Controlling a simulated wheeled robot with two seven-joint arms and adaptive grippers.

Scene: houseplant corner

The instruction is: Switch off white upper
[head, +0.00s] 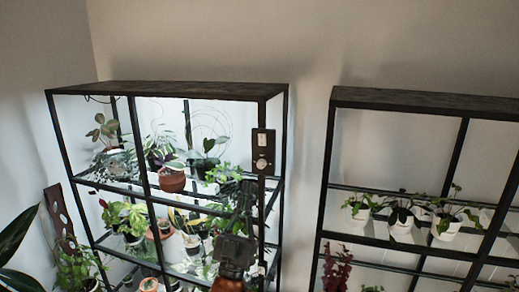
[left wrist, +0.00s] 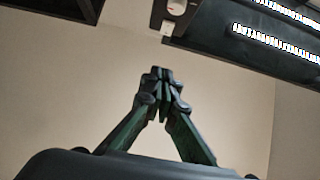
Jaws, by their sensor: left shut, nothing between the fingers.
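A dark control plate (head: 263,152) is fixed to the right front post of the left shelf. It carries a small white upper switch (head: 262,140) and a round whitish knob (head: 261,164) below it. The switch position is too small to tell. My left gripper (head: 246,188) is shut and empty, pointing up just below and left of the plate, apart from it in the picture. My right gripper is not in view.
The left shelf (head: 165,90) is brightly lit inside and full of potted plants. Lit strips (left wrist: 275,45) show in the left wrist view. A second dark shelf (head: 425,102) with white-potted plants (head: 401,222) stands to the right, with a gap between.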

